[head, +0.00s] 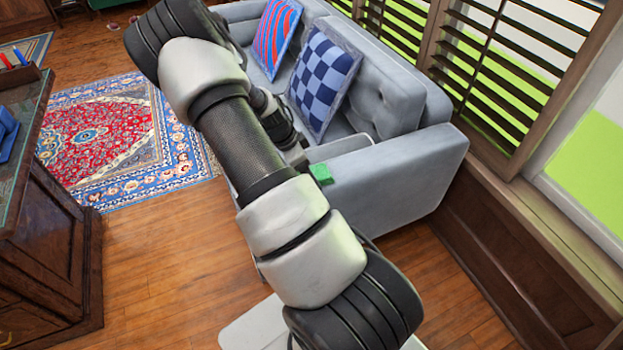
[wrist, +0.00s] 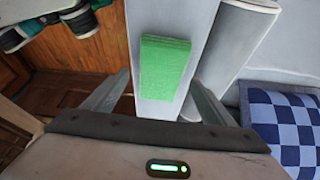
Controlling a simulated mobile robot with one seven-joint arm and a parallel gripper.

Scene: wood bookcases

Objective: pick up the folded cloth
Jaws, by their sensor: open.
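The green folded cloth (wrist: 165,68) lies on the flat top of the sofa's arm in the wrist view. In the head view a small part of the cloth (head: 321,173) shows beside my arm; the rest is hidden. My gripper (wrist: 157,98) is open in the wrist view, one finger on each side of the sofa arm. The near end of the cloth lies between the fingers, and neither finger appears to touch it. In the head view my gripper is mostly hidden behind my arm.
The grey sofa (head: 415,175) carries a checkered blue cushion (head: 322,80) and a red-and-blue striped cushion (head: 275,35). A dark wooden cabinet (head: 50,260) stands at left. Shuttered windows (head: 490,75) line the right wall. Wood floor (head: 165,265) is open between cabinet and sofa.

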